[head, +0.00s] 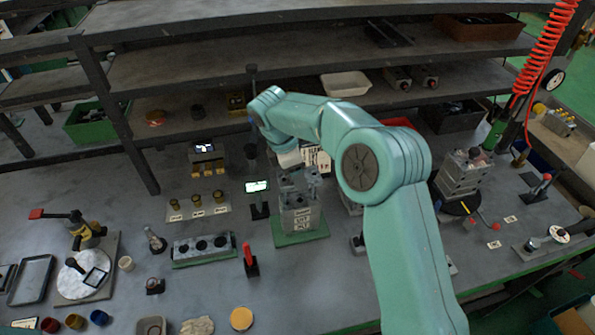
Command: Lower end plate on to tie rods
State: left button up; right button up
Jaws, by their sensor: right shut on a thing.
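My right arm reaches in from the lower right, and my right gripper (298,180) points down over a grey valve block stack (301,222). The stack stands upright on a green base (284,240) near the middle of the bench. The gripper is shut on a grey piece at the top of the stack, probably the end plate. The jaws and wrist cover much of this piece. I cannot make out the tie rods or whether the piece touches the stack. My left gripper is not in view.
A small lit display (257,186) stands just left of the stack. Another block stack (459,175) stands at right on a black round base. Shelves (300,95) close off the back.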

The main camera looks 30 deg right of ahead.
aim_at(301, 199)
jog(key=shift+p, duration=0.3)
dwell(0.5)
dwell(0.4)
jog(key=shift+p, duration=0.4)
jog(key=shift+f+b, duration=2.2)
jog(key=shift+f, duration=1.55)
jog(key=o, duration=1.3)
